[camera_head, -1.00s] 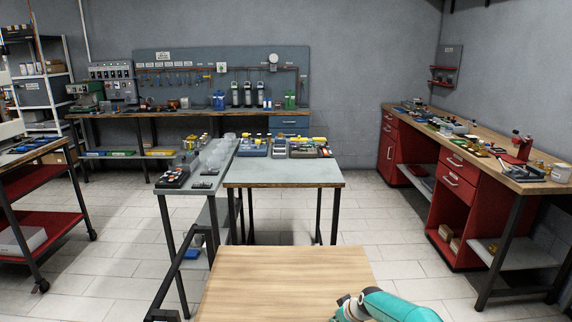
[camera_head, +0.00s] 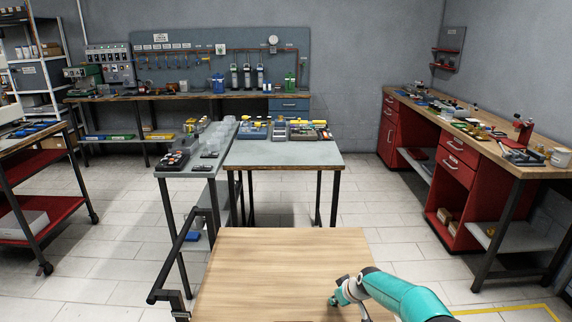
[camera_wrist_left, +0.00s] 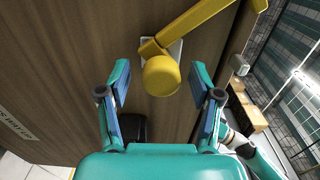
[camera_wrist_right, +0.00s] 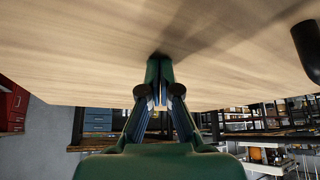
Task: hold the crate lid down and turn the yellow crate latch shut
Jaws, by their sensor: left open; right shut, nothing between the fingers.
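The light wooden crate lid (camera_head: 270,265) lies flat at the bottom of the head view. My right gripper (camera_head: 334,300) is shut and empty near its right part. In the right wrist view my right gripper (camera_wrist_right: 160,68) has its fingertips at the lid's surface (camera_wrist_right: 80,60), seemingly touching it. In the left wrist view the yellow crate latch (camera_wrist_left: 190,28), a bar with a round knob (camera_wrist_left: 160,76), is on the crate's dark wooden side (camera_wrist_left: 60,60). My left gripper (camera_wrist_left: 160,90) is open, a finger either side of the knob, not closed on it. The left gripper is outside the head view.
A black rail (camera_head: 185,250) stands left of the lid. Beyond it is a grey table (camera_head: 285,155) with parts at its far edge. Red workbenches (camera_head: 465,165) stand at the right. Open tiled floor (camera_head: 370,220) lies between.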

